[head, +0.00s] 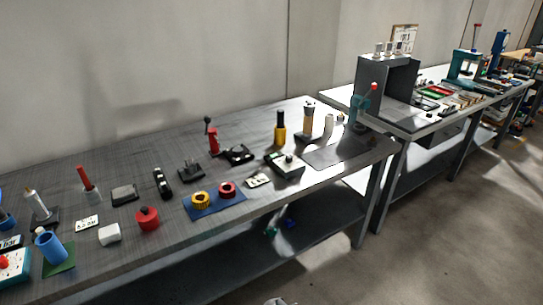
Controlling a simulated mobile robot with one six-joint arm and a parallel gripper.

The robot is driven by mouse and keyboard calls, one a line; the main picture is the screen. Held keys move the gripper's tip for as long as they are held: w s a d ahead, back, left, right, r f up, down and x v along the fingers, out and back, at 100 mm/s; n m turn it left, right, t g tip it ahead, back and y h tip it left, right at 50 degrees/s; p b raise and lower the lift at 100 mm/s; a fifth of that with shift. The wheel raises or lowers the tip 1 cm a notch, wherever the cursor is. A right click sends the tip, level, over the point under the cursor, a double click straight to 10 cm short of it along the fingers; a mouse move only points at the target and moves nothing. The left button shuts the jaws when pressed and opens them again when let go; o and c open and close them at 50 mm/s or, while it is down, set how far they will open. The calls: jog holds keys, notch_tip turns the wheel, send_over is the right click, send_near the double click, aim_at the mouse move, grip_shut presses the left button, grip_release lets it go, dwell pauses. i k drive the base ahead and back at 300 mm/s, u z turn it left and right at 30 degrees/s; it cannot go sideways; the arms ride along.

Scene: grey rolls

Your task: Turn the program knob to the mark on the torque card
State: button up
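A small pale box (291,171) with a dark top and a knob-like part (289,158) stands on the near table, right of the middle. It may carry the program knob; its pointer and marks are too small to read. A white card (258,181) with dark print lies just left of it, apart from it. Another printed white card (87,223) lies far to the left. I cannot tell which is the torque card. My gripper is not in view; a small pale shape at the bottom edge is cut off and unclear.
A blue mat (228,211) holds a yellow ring and a red ring. A black-and-yellow tool (280,129) stands behind the box. A bare grey mat (325,159) lies right. Floor in front is free.

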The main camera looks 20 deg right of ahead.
aim_at(288, 158)
jog(key=u, duration=0.55)
jog(key=k, duration=1.1)
jog(key=z, duration=0.8)
jog(key=i, duration=1)
jog(key=u, duration=0.1)
